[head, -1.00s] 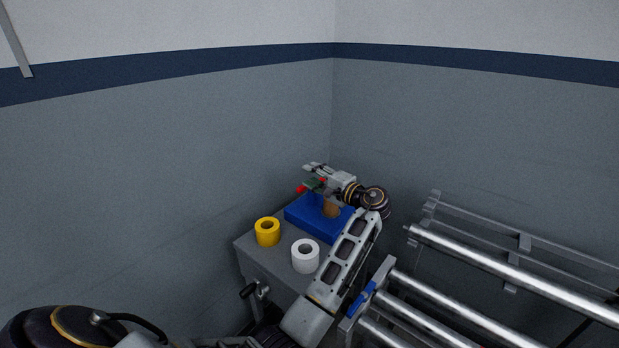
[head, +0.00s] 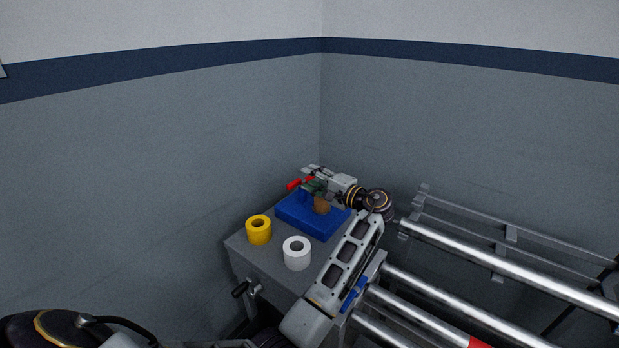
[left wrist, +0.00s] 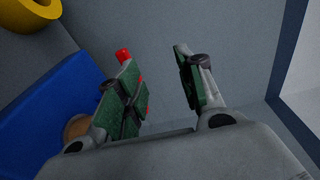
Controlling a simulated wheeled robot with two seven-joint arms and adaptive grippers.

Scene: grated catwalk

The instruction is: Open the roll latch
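A small blue part (head: 354,294) sits on the near end of the metal roller frame, partly behind my left arm; I cannot tell for sure that it is the roll latch. My left gripper (head: 313,178) is over the blue block on the grey cabinet, away from that part. In the left wrist view its fingers (left wrist: 152,62) stand apart with green pads and nothing between them. A red piece (head: 294,184) shows beside the fingers in the head view; in the left wrist view red (left wrist: 123,55) shows behind one finger. My right gripper is not in view.
The grey cabinet (head: 248,252) carries a yellow roll (head: 258,229), a white roll (head: 297,253) and the blue block (head: 290,214), with a brown round piece (head: 321,205) on it. Steel rollers (head: 510,268) lie at right. Walls close the corner behind.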

